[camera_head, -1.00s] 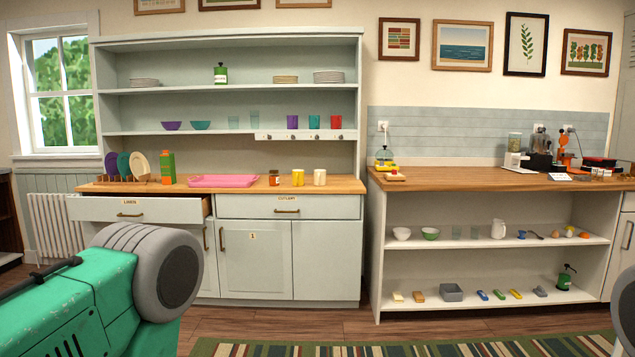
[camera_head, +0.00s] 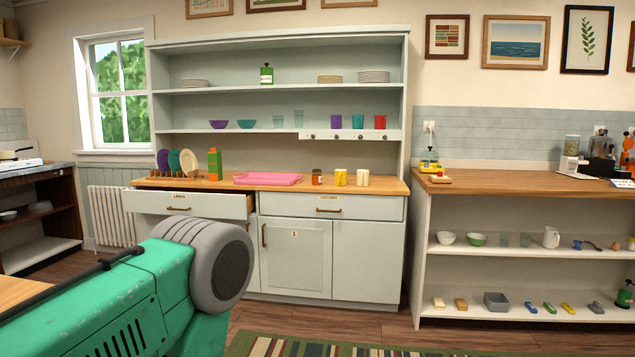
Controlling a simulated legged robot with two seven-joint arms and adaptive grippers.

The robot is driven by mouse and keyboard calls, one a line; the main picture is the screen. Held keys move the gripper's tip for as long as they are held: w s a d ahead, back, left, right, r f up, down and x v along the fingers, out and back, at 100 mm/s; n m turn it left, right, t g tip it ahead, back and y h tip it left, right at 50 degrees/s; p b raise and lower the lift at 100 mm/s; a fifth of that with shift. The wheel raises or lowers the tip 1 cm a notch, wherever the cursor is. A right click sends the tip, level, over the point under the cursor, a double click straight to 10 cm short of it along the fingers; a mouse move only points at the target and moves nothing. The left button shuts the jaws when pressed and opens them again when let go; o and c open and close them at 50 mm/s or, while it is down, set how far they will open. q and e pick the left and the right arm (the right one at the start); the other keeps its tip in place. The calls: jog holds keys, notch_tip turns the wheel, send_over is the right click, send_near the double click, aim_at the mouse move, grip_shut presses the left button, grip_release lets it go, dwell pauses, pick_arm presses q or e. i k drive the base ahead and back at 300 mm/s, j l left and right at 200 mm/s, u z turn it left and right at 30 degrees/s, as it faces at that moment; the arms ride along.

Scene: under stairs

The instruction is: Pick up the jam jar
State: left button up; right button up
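The jam jar (camera_head: 317,177) is a small brownish-red jar with a pale label. It stands upright on the wooden counter of the grey-green hutch, between the pink tray (camera_head: 268,179) and a yellow mug (camera_head: 341,177). A green and grey arm part of mine fills the lower left of the view, well in front of the hutch and apart from the jar. Neither of my grippers shows.
A cream mug (camera_head: 362,177) stands right of the yellow one. A green and orange carton (camera_head: 214,164) and a plate rack (camera_head: 178,175) are at the counter's left. The left drawer (camera_head: 186,204) is pulled partly open. A striped rug (camera_head: 300,345) lies on the floor in front.

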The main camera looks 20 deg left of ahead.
aim_at(316, 176)
jog(key=i+j+u, duration=0.25)
jog(key=i, duration=0.2)
jog(key=i+u, duration=0.2)
jog(key=i, duration=0.2)
jog(key=i+u, duration=0.15)
jog(key=i, duration=1.9)
